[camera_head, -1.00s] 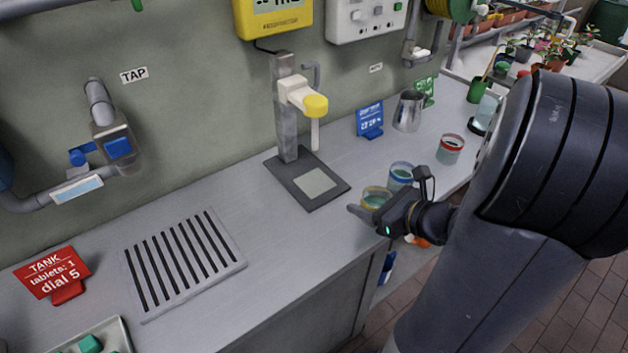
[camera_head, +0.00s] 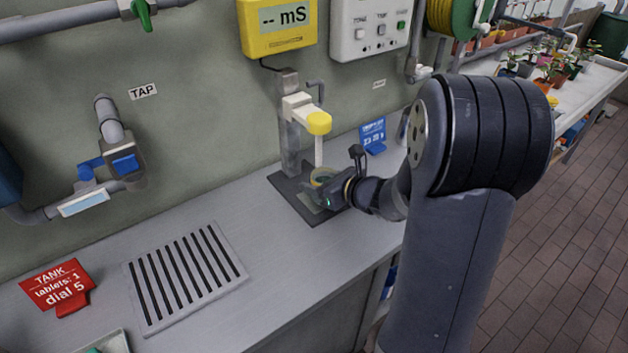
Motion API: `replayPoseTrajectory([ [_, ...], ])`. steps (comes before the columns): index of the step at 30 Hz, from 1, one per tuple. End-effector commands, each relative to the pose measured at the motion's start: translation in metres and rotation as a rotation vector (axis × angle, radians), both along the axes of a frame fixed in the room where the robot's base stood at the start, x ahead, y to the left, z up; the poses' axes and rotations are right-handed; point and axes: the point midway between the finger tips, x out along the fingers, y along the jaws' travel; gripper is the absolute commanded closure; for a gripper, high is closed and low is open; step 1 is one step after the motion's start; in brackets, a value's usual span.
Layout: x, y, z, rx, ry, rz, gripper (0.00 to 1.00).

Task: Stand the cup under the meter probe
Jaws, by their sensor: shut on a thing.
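My gripper (camera_head: 325,192) is shut on a yellow-rimmed cup (camera_head: 320,174). The cup looks upright, over the dark base plate (camera_head: 284,188) of the probe stand. The white probe (camera_head: 319,150) hangs from the yellow-capped arm (camera_head: 319,123), and its lower end meets the cup's rim in the picture. I cannot tell whether the tip is inside or behind the cup, or whether the cup touches the plate. The gripper hides most of the cup. The yellow meter (camera_head: 283,20) on the wall shows "-- mS".
A slotted drain (camera_head: 185,275) and a red TANK sign (camera_head: 58,285) are on the counter at left. A blue sign (camera_head: 372,136) stands behind my gripper. My arm hides the counter on the right. The counter between drain and stand is clear.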

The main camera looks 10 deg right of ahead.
Motion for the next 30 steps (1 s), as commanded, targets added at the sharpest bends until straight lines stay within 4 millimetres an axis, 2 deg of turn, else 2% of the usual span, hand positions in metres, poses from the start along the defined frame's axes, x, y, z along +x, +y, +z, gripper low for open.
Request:
replayPoseTrajectory([
  [3,0.019,0.013,0.001,0.001,0.000,0.004,0.71],
  [7,0.018,0.010,-0.014,0.001,0.003,-0.001,0.71],
  [20,0.018,0.010,-0.020,0.000,0.000,0.000,0.71],
  [21,0.018,0.010,-0.019,0.000,0.000,0.000,0.44],
  [28,0.018,0.010,-0.018,0.000,0.000,0.001,0.25],
  [30,0.018,0.010,-0.018,0.000,0.000,0.001,0.25],
])
